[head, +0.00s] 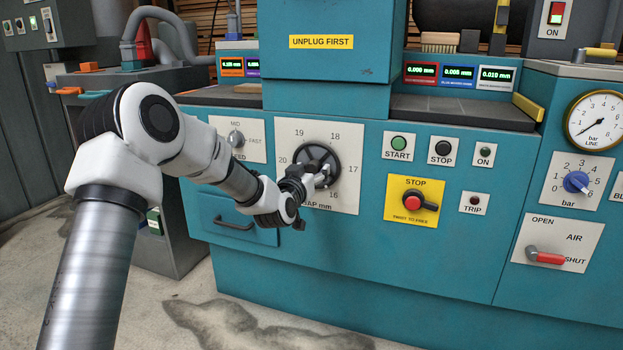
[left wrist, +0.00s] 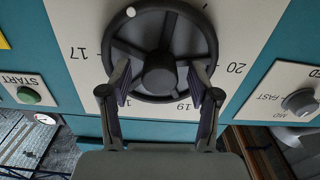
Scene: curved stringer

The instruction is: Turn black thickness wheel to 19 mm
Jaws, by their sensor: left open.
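The black thickness wheel (head: 315,152) is a spoked handwheel on a white dial plate (head: 290,190) marked 16 to 20. My left gripper (head: 322,175) is at the lower right part of the wheel in the head view. The left wrist view sees the wheel (left wrist: 203,35) upside down. There the left gripper (left wrist: 158,78) is open, its fingers on either side of the hub; I cannot tell whether they touch it. A white dot (left wrist: 130,12) sits on the rim at upper left, beyond the 17, away from the 19. My right gripper is not in view.
A speed selector knob (head: 236,140) is left of the dial. START (head: 399,143) and STOP (head: 442,148) buttons and a red emergency stop (head: 412,200) are to the right. A drawer handle (head: 233,223) is below left. Three displays (head: 458,73) stand above.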

